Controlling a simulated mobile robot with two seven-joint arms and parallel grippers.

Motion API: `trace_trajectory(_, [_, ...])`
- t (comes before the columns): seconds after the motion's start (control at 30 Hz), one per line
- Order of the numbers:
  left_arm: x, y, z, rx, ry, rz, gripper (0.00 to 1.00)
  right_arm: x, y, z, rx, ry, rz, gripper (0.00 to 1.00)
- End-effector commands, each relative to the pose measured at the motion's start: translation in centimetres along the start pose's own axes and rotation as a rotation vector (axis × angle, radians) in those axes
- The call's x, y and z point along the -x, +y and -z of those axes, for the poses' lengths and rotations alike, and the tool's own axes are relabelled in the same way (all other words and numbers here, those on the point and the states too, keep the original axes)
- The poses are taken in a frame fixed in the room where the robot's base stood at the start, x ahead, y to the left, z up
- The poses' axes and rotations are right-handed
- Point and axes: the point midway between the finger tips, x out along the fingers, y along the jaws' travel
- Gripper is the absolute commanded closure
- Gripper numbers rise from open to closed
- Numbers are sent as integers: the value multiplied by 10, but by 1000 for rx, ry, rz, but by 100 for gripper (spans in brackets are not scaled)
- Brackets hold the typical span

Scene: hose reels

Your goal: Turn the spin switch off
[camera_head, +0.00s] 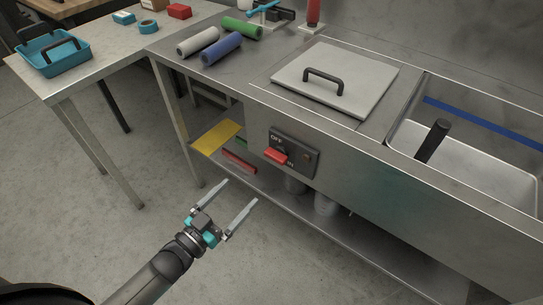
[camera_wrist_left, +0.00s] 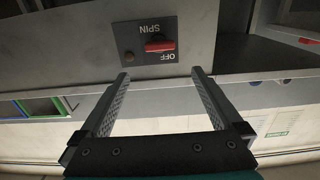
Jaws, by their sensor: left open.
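The spin switch is a dark panel (camera_head: 305,158) on the front of the steel counter, with a red lever (camera_head: 276,156) jutting out. In the head view OFF is readable at its upper left, and the lever partly covers the lower label. The left wrist view shows the panel upside down, the red lever (camera_wrist_left: 160,45) between the words SPIN and OFF; which setting it rests at is hard to tell. My left gripper (camera_head: 239,193) is open and empty, in front of and below the switch, apart from it. Its fingertips (camera_wrist_left: 159,73) point toward the panel. My right gripper is out of view.
A steel lid (camera_head: 335,78) with a black handle lies on the counter, beside a sink basin (camera_head: 465,165). A lower shelf (camera_head: 365,245) runs under the switch. Rolls (camera_head: 221,48) lie at the counter's back left. Floor around my left gripper is clear.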

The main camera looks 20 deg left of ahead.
Motion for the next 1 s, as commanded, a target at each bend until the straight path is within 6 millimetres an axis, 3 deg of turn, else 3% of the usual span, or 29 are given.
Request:
trace_trajectory(0.07, [-10,0,0,1,3,0,0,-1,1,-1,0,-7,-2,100])
trace_trajectory(0.6, [-95,0,-2,-1,0,2,0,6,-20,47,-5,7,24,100])
trace_trajectory(1.0, [-138,0,-3,0,-3,2,0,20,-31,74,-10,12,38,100])
